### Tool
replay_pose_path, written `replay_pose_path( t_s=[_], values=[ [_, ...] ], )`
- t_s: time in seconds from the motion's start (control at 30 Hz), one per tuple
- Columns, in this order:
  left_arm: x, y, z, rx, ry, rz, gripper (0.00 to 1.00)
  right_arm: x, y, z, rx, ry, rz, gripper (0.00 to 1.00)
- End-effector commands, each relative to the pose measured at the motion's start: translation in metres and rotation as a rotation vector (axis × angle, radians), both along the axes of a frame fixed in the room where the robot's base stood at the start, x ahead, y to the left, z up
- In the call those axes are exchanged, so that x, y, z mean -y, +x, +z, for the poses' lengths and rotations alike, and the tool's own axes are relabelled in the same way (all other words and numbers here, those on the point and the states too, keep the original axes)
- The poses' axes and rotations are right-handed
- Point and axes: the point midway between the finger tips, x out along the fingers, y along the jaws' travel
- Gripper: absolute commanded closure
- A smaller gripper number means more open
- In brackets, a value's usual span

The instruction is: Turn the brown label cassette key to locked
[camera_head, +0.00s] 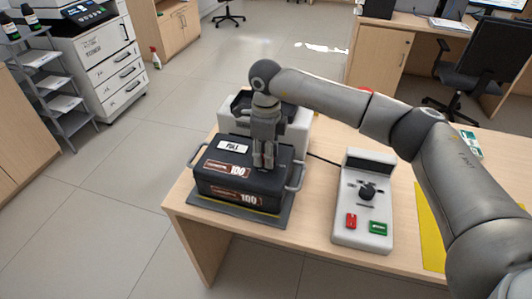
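The cassette (215,167) is a dark box with brown labels marked 100 and a white label reading FULL. It has grey side handles and rests on a dark base plate at the desk's left end. My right gripper (265,164) points down at the right part of the cassette's top. Its fingers look close together, with a little red showing beside them. The key is not clearly visible; the gripper covers that spot, so I cannot tell whether it is held or how it is turned. My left gripper is out of view.
A light grey machine (300,132) stands right behind the cassette. A grey control box (350,228) with a black knob, a red button and a green button sits to the right. A yellow mat (430,232) lies partly under my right arm. Bare desk shows between cassette and control box.

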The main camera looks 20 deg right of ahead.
Motion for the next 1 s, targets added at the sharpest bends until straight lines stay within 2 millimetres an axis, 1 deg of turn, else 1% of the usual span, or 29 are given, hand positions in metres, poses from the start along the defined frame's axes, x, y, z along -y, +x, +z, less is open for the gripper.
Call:
replay_pose_path(
  t_s=[0.23, 0.33, 0.47, 0.6, 0.8, 0.9, 1.0],
  values=[
    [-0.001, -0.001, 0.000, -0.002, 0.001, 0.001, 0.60, 0.000, 0.000, 0.000, -0.001, 0.000, -0.001, 0.69],
    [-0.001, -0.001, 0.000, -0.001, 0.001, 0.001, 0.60, 0.000, 0.000, 0.008, 0.001, -0.001, -0.001, 0.69],
    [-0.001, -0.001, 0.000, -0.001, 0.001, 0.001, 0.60, 0.000, 0.000, 0.029, 0.002, 0.000, -0.001, 0.69],
    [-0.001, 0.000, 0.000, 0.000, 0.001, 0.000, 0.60, 0.000, 0.001, 0.061, 0.004, 0.001, -0.001, 0.69],
    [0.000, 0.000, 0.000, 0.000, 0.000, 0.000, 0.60, 0.000, 0.000, 0.098, 0.001, 0.000, -0.001, 0.69],
    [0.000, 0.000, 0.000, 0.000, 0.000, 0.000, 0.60, 0.000, 0.000, 0.110, 0.001, 0.000, -0.001, 0.69],
    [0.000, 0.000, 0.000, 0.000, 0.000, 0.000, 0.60, 0.000, 0.000, 0.117, 0.000, 0.000, -0.001, 0.69]
  ],
)
